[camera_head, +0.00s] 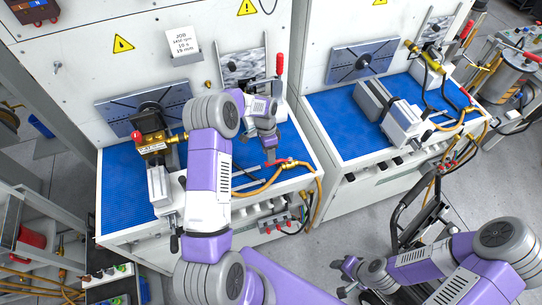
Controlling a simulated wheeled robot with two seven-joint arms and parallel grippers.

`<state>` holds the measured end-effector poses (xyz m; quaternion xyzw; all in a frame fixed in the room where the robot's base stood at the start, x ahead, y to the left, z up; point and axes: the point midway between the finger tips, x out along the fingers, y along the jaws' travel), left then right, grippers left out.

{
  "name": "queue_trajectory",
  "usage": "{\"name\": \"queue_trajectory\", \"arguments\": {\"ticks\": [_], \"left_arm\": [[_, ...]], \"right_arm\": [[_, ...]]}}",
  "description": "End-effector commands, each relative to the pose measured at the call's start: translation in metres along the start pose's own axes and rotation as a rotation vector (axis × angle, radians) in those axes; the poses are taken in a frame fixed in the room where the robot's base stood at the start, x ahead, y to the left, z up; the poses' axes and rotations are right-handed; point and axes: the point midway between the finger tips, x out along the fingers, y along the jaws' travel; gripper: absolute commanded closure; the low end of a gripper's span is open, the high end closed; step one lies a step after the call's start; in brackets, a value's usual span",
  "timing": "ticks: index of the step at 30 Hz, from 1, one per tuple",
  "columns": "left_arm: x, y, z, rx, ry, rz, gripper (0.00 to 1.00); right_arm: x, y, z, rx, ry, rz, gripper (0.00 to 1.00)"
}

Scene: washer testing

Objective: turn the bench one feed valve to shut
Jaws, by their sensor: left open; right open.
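Bench one is the left bench, with a blue ribbed mat (120,195) on its top. A small red-handled valve (284,162) sits on the yellow hose at the bench's right front edge; I take it to be the feed valve. My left gripper (270,153) points down at the red handle, open, with its fingers at or just above it. I cannot tell whether they touch, and the gripper hides part of the handle. My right gripper (350,276) is open and empty, low over the floor at the front right.
A brass fixture (151,138) and grey vise (159,187) stand on bench one's left side. A red upright lever (279,64) is at its back right. The second bench (335,118) stands to the right, with a grey vise (404,119). A black-framed cart (413,215) is near my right arm.

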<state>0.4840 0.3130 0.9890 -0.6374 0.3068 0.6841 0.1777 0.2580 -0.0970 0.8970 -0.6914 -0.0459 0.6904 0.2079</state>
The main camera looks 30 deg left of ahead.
Motion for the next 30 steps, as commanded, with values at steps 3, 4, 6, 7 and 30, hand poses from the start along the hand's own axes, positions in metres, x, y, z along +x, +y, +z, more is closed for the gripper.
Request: {"name": "queue_trajectory", "arguments": {"ticks": [3, 4, 6, 7, 30], "left_arm": [[0.019, 0.001, 0.0, 0.0, -0.002, 0.004, 0.51], [0.023, 0.001, 0.0, -0.001, -0.001, 0.002, 0.51], [0.031, 0.001, 0.0, -0.001, -0.001, 0.003, 0.51], [0.033, 0.001, 0.0, -0.001, 0.0, 0.002, 0.51], [0.04, 0.001, -0.001, -0.002, 0.002, 0.0, 1.0]], "right_arm": [[-0.003, -0.001, 0.0, 0.0, 0.0, 0.0, 0.53], [-0.004, -0.001, 0.0, 0.0, 0.0, 0.0, 0.53], [-0.005, -0.002, 0.0, 0.0, 0.001, 0.0, 0.53], [-0.005, -0.002, -0.001, 0.0, 0.002, 0.0, 0.53], [-0.005, -0.002, 0.0, 0.0, 0.002, 0.0, 0.53]]}}
